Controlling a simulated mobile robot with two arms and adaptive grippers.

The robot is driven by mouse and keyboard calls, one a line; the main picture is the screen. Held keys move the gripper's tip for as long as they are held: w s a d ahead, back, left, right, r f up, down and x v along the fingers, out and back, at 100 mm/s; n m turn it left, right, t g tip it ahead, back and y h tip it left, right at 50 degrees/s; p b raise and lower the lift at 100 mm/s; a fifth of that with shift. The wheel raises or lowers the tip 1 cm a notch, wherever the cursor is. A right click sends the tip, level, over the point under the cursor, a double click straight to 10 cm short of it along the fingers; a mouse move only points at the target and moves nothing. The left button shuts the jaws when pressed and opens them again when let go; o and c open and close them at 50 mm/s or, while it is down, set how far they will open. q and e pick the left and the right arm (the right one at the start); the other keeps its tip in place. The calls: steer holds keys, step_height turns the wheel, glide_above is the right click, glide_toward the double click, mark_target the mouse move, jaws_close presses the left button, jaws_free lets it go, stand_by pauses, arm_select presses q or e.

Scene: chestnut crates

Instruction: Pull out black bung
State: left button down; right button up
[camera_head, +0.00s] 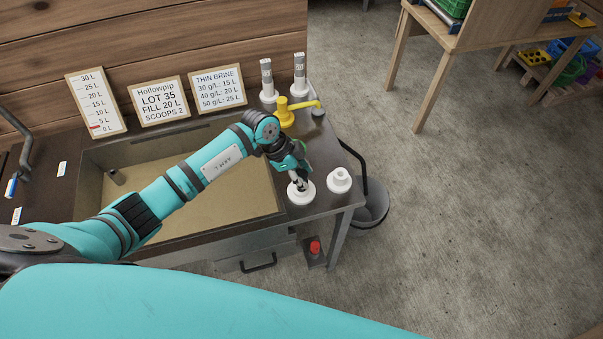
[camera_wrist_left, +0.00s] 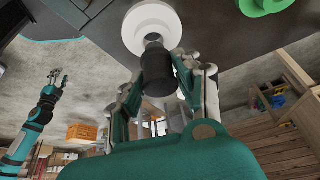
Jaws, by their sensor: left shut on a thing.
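The black bung (camera_wrist_left: 158,75) is a dark cylinder between the fingers of my left gripper (camera_wrist_left: 168,60) in the left wrist view. The fingers are shut on it. A white round fitting (camera_wrist_left: 152,22) with a grey neck lies directly beyond the bung; I cannot tell whether the bung is still seated in it. In the head view my left gripper (camera_head: 297,182) is over a white round fitting (camera_head: 301,196) at the sink's right front corner, and hides the bung. My right gripper (camera_wrist_left: 58,76) is small at the left of the left wrist view, its fingers apart and empty.
A second white fitting (camera_head: 339,181) stands close to the right. A yellow tap (camera_head: 287,112) and two white-based grey-topped posts (camera_head: 267,82) stand behind. The sandy-coloured basin (camera_head: 135,205) lies under my arm. A dark bucket (camera_head: 371,205) is below the counter's right edge.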

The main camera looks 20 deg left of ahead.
arm_select(q)
steer(key=shift+f, duration=0.3)
steer(key=shift+f+b, duration=0.7)
steer(key=shift+f, duration=0.55)
steer(key=c, duration=0.8)
jaws_free()
steer(key=shift+c, duration=0.2)
